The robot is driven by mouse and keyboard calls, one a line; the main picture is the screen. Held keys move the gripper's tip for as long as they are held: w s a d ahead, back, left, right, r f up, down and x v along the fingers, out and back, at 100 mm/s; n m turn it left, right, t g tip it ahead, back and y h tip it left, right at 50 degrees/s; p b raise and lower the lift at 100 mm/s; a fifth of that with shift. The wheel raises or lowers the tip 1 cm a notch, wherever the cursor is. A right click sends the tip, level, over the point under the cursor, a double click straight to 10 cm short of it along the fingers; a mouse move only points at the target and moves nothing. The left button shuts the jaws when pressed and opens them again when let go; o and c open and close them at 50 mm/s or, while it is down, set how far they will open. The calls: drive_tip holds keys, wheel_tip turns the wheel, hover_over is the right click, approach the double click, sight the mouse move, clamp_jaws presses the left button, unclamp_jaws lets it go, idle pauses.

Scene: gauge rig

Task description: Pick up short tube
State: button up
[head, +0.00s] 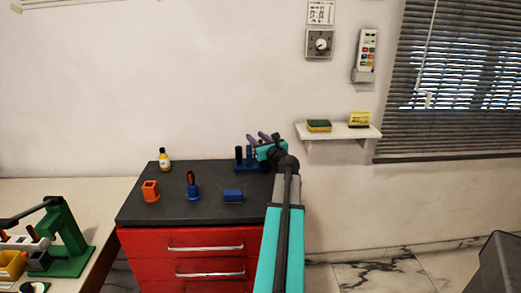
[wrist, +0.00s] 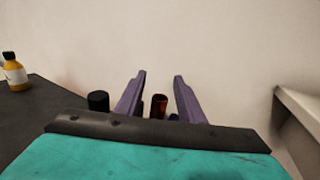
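A dark red, open-topped tube (wrist: 159,105) stands upright between the two spread purple fingers of my gripper (wrist: 158,78) in the wrist view. Its lower part is hidden by my gripper's body, and I cannot tell whether a finger touches it. My gripper (head: 262,138) in the head view is over the blue rig (head: 247,167) at the cabinet top's back right. A black post (head: 238,154) stands on the rig left of my gripper, and also shows in the wrist view (wrist: 98,101). Another dark red tube (head: 191,177) stands in a blue holder (head: 193,193).
The dark cabinet top (head: 170,212) also bears an orange holder (head: 151,191), a blue block (head: 232,196) and a yellow bottle (head: 164,160). A wall shelf (head: 340,131) with sponges is right of my gripper. A green press (head: 72,240) stands on the left table.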

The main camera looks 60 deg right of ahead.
idle(0.5)
clamp_jaws()
drive_tip(key=shift+r, duration=0.1)
wheel_tip(320, 180, up, 10)
drive_tip(key=shift+p, duration=0.45)
idle(0.8)
